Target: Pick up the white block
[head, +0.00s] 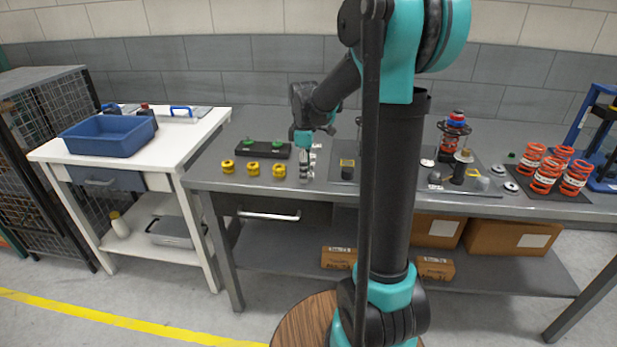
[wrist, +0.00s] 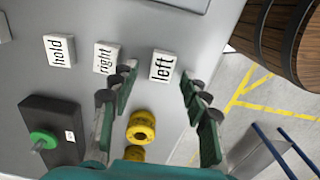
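Several white blocks with black lettering lie on the grey bench top in the wrist view. The block marked "left" (wrist: 163,67) sits ahead of my gripper (wrist: 158,82), between the lines of its two fingers. The block marked "right" (wrist: 106,58) is partly beside the left fingertip, and the block marked "hold" (wrist: 59,50) lies farther left. My gripper is open with nothing between its fingers. In the head view my gripper (head: 304,174) points down over the bench near its front edge, and the white blocks are small and mostly hidden there.
A dark mat (head: 345,172) lies to the right. Orange springs (head: 546,174) stand far right. A blue bin (head: 108,136) sits on the white table. A barrel (wrist: 285,40) stands beyond the bench edge.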

